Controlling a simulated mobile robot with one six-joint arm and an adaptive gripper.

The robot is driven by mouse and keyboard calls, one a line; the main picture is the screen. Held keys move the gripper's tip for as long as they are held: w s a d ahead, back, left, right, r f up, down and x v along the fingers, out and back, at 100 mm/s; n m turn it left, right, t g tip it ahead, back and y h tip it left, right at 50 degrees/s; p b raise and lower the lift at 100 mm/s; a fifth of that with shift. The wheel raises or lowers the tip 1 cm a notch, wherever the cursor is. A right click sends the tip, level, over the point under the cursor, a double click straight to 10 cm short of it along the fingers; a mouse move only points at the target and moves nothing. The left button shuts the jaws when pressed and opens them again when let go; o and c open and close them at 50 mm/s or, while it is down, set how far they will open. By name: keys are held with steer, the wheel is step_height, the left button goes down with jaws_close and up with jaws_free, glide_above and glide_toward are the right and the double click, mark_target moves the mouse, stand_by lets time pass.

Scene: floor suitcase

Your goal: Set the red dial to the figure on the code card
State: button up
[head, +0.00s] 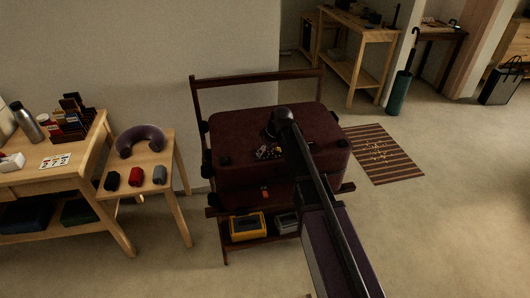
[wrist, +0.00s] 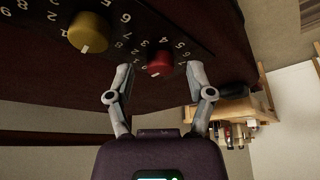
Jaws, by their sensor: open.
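The red dial (wrist: 160,63) sits on a dark panel (wrist: 125,48) with pale figures around it, in the wrist view. A white mark shows on its lower edge in the picture. My gripper (wrist: 159,68) is open, one finger on each side of the red dial, with gaps between; I cannot tell its exact distance from the dial. A yellow dial (wrist: 88,33) lies up and left of it. In the head view the code card (head: 55,161) lies on the left table with coloured figures too small to read surely. The dark red suitcase (head: 235,125) rests on a wooden rack, partly behind my arm.
A small wooden stand (head: 150,160) left of the suitcase holds a neck pillow (head: 140,140) and several rolled items. A yellow case (head: 247,226) sits on the rack's lower shelf. A striped mat (head: 395,165) and open floor lie to the right.

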jaws_close()
steer(key=shift+d, duration=0.25)
steer(key=shift+a, duration=0.2)
